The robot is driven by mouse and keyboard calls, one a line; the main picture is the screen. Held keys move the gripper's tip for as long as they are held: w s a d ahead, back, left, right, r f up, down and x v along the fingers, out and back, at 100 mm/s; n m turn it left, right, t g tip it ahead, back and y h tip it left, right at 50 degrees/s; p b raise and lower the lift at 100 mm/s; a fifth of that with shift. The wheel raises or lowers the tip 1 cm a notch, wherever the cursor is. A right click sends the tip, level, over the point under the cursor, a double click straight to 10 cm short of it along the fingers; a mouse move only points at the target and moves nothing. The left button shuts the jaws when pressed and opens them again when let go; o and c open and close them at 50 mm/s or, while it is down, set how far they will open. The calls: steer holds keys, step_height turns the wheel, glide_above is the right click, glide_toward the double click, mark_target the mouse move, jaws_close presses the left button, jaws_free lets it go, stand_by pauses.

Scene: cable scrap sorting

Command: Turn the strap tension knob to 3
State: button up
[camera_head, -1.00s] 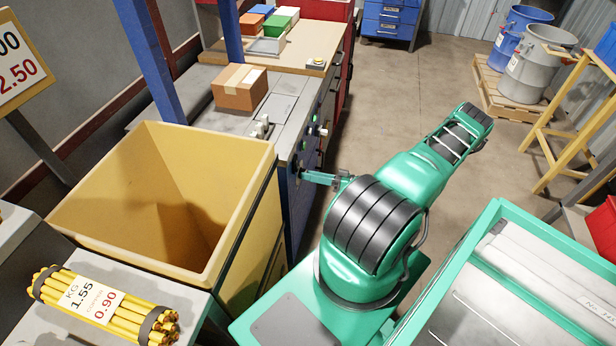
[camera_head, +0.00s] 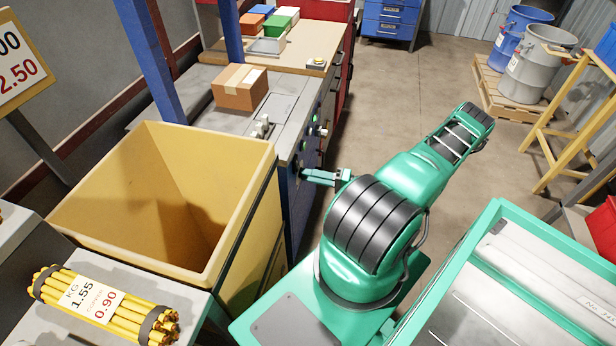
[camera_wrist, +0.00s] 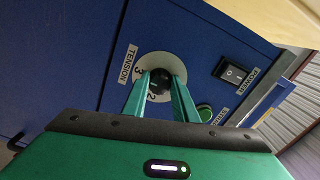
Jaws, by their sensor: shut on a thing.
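The tension knob (camera_wrist: 159,82) is black and sits on a pale round dial (camera_wrist: 165,67) on the blue machine front, beside a "TENSION" label (camera_wrist: 127,64). My gripper (camera_wrist: 158,84) is shut on the knob, one green finger on each side, in the wrist view. The digits 3 and 2 show on the dial near the fingers; the rest of the dial is partly hidden. I cannot tell exactly where the knob points. In the head view my gripper (camera_head: 305,175) reaches the machine's front side, and the knob is hidden there.
A cardboard box (camera_head: 240,88) rests on the machine top (camera_head: 205,118). A yellow bin (camera_head: 235,225) stands close left of my arm. The floor (camera_head: 425,85) beyond is clear.

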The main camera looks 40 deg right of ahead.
steer(key=shift+d, duration=0.2)
stand_by(0.3)
steer(key=o, duration=1)
steer(key=shift+a, duration=0.1)
steer(key=shift+o, duration=0.2)
steer(key=v, duration=1)
steer(key=shift+s, duration=0.35)
steer(key=shift+f, duration=0.1)
